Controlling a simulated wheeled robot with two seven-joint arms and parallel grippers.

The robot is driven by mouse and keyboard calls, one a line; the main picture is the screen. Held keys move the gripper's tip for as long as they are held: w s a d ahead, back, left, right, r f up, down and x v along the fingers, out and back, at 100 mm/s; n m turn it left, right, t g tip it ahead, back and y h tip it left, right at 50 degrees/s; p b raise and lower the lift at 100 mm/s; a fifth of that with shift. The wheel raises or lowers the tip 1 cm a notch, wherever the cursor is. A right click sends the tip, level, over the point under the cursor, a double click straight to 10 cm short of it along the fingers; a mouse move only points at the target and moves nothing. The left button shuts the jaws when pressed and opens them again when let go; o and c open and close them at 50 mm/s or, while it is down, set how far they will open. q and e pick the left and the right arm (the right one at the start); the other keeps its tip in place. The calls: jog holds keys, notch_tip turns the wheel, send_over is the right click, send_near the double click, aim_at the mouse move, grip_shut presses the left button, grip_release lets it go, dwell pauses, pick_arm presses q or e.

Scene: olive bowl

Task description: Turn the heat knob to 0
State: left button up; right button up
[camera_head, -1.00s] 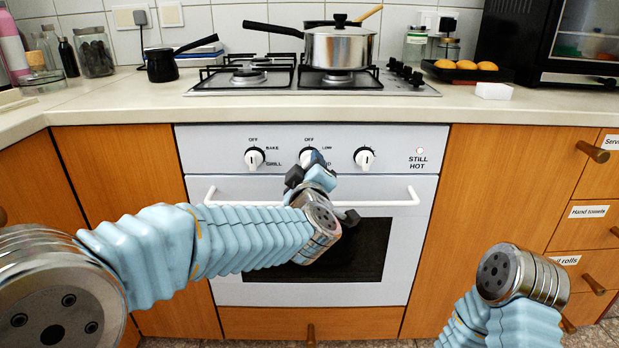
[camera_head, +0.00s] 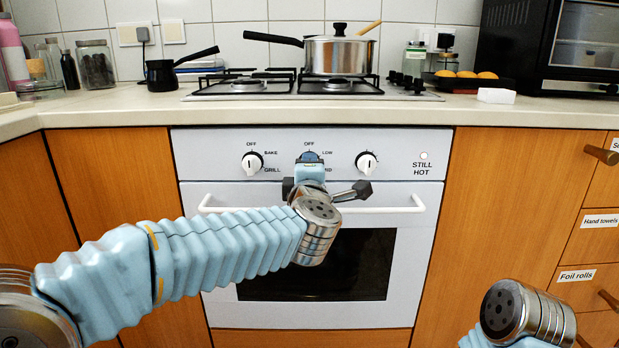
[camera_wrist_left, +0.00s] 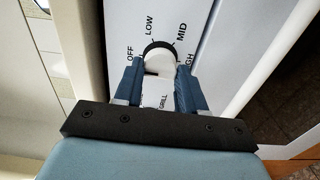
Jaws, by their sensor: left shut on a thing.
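The middle knob on the white oven panel is the heat knob; the wrist view shows its white grip and black base ring (camera_wrist_left: 158,50). OFF, LOW, MID and a partly covered HIGH are printed around it. My left gripper (camera_head: 310,160) is at this knob in the head view and hides it. In the left wrist view, the blue fingers (camera_wrist_left: 157,78) are shut on the knob, one on each side. I cannot tell which mark the knob points to. My right gripper is out of view; only its arm shows at the lower right.
A left knob (camera_head: 253,161) with BAKE and GRILL marks and a right knob (camera_head: 366,162) flank the middle one. The white oven handle (camera_head: 400,208) runs just below. A pot (camera_head: 338,55) stands on the hob above. The floor right of my left arm is open.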

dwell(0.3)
pick_arm(q)
jog(key=o, duration=1.1)
jog(key=shift+c, duration=0.2)
jog(key=s, duration=1.3)
jog(key=shift+s, duration=0.4)
